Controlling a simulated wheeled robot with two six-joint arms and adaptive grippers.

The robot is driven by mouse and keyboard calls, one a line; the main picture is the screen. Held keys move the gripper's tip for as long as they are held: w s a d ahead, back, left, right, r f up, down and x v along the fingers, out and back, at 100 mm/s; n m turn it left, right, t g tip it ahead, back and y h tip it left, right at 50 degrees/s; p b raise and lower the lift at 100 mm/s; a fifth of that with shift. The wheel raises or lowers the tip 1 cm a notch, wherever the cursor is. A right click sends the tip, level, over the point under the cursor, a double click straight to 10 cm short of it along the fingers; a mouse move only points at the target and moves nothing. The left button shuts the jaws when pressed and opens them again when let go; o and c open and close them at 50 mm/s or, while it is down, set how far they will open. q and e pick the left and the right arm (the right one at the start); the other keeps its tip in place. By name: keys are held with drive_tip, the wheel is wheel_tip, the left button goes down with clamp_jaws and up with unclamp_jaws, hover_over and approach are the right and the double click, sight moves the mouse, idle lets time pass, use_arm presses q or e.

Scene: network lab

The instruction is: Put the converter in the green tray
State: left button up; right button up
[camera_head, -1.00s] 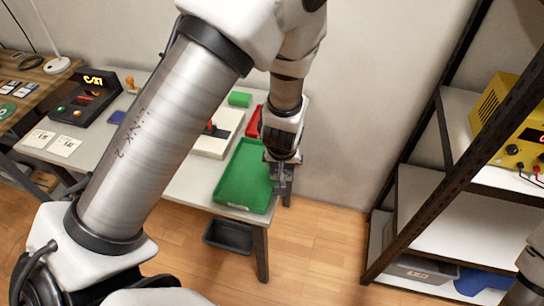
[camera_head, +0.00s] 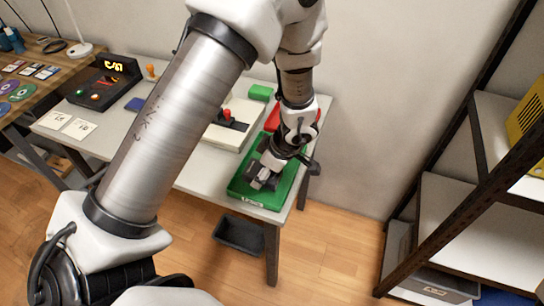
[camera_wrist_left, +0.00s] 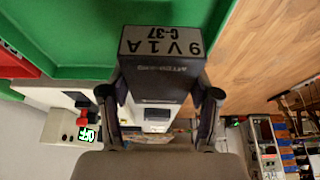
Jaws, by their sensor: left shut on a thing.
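The converter (camera_wrist_left: 158,68) is a dark box with a grey end label reading "9V 1A C-37". My left gripper (camera_wrist_left: 160,105) is shut on it, with one finger on each side. In the head view my left gripper (camera_head: 262,178) is over the front half of the green tray (camera_head: 240,193), pointing down and toward the front. The tray also shows in the wrist view (camera_wrist_left: 90,30). Whether the converter touches the tray floor I cannot tell. My right gripper is not in view.
A red tray (camera_head: 272,120) lies behind the green one, partly hidden by my arm. A white box with a red joystick (camera_head: 227,114) stands to the left, and a green block (camera_head: 260,92) behind. A dark bin (camera_head: 238,234) is under the table. A shelf rack (camera_head: 470,215) stands right.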

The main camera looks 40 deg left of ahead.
use_arm(q)
drive_tip(key=w+a, duration=0.1)
drive_tip(key=w, duration=0.1)
drive_tip(key=w+a, duration=0.1)
drive_tip(key=w, duration=0.2)
drive_tip(key=w+p, duration=0.1)
drive_tip(key=w, duration=0.2)
drive_tip(key=shift+w+a+f, duration=0.2)
drive_tip(key=shift+a+f, duration=0.2)
drive_tip(key=shift+w+f, duration=0.1)
drive_tip(key=shift+f, duration=1.7)
drive_tip(key=shift+f, duration=0.1)
drive_tip(key=o, duration=1.5)
drive_tip(key=v, duration=1.2)
